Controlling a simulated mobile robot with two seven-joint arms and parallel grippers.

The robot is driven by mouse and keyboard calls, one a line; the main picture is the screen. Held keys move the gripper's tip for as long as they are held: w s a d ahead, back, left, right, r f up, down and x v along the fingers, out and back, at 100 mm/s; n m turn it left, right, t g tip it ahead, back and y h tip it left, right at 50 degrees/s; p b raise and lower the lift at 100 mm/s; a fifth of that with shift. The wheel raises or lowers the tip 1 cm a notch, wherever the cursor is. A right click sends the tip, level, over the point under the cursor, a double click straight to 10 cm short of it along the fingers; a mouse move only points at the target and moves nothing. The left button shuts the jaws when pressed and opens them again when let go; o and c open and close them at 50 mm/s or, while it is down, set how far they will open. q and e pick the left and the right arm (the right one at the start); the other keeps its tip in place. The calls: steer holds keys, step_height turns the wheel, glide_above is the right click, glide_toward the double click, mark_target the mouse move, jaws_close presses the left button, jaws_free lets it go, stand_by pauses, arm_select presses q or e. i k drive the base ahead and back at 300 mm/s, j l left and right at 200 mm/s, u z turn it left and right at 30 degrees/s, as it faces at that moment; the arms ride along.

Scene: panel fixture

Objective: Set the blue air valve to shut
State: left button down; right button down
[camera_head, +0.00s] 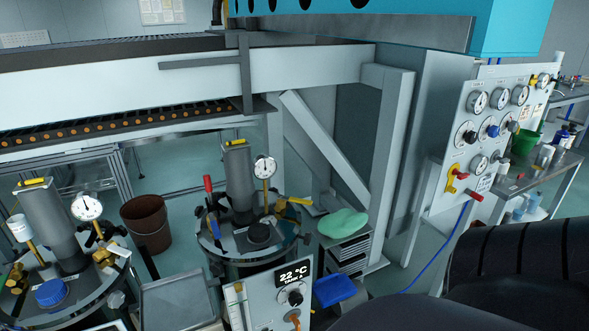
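A white gauge panel (478,150) stands at the right, with several round dials. A round blue knob (492,131) sits in its middle row; its pointer setting is too small to read. I cannot tell for certain which blue part is the air valve. My dark arm (525,262) fills the lower right corner, below and in front of the panel. Neither gripper shows.
A label reading TANK A marks the control box (275,295). A second tank with a blue cap (52,292) is at left. A brown bucket (147,224) stands on the floor. A white diagonal brace (325,143) and post (388,150) stand left of the panel. Bottles crowd a side bench.

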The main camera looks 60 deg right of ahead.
mark_target(216, 233)
steer(key=z, duration=1.5)
